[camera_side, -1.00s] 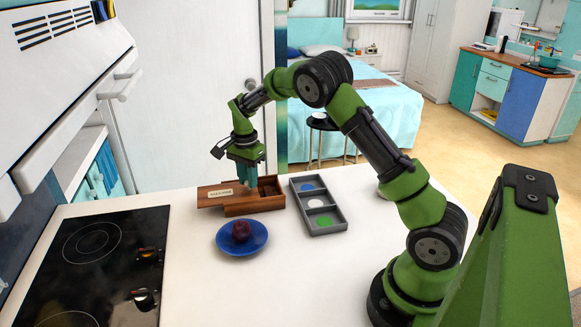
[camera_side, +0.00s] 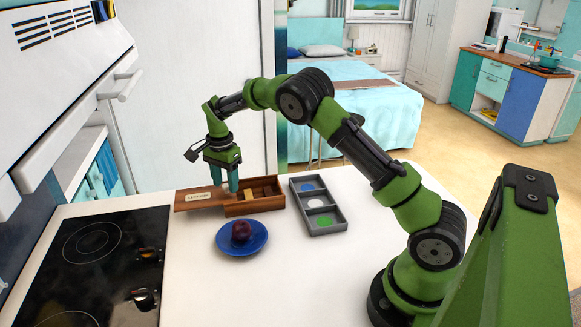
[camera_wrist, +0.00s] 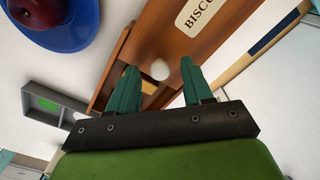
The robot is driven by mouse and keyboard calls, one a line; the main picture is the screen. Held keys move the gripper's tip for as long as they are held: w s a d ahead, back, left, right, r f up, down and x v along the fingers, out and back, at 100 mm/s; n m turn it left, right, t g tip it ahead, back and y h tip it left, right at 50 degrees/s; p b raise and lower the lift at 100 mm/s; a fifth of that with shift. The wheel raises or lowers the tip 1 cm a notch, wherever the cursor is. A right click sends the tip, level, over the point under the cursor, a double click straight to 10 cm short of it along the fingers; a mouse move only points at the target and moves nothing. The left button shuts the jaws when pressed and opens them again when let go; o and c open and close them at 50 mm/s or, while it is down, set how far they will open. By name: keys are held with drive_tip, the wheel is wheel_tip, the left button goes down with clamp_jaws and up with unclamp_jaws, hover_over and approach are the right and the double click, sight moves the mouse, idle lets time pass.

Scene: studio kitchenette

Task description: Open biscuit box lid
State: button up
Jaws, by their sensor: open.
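The biscuit box (camera_side: 270,207) is a brown wooden box on the white counter. Its wooden lid (camera_side: 193,202), with a pale label, is slid out to the left, and most of the box top is uncovered. Tan contents and dividers show inside. My gripper (camera_side: 228,188) points down over the box's left end, by the lid's right end. In the wrist view my gripper (camera_wrist: 157,75) is open, with a pale round knob (camera_wrist: 160,69) on the lid (camera_wrist: 195,35) between its fingers. I cannot tell whether a finger touches the knob.
A blue plate (camera_side: 262,246) with a dark red fruit (camera_side: 241,231) sits in front of the box. A grey tray (camera_side: 327,229) with blue, white and green sections lies close on the right. A black cooktop (camera_side: 90,265) is at left.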

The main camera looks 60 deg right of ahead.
wheel_tip(320, 180, up, 17)
idle(0.5)
drive_tip(key=shift+d, duration=0.1)
drive_tip(key=s+a+n+t, duration=0.2)
drive_tip(key=s+a+n, duration=0.1)
drive_tip(key=s, duration=0.7)
drive_tip(key=s+a+r+n+t+y, duration=0.1)
drive_tip(key=s+a+n, duration=0.3)
drive_tip(key=s, duration=0.5)
drive_tip(key=s+a+n+t+y, duration=0.1)
drive_tip(key=s+a+n+t, duration=0.3)
drive_tip(key=s+n, duration=0.3)
drive_tip(key=s, duration=0.3)
drive_tip(key=shift+s+r, duration=0.25)
drive_tip(key=shift+s, duration=0.05)
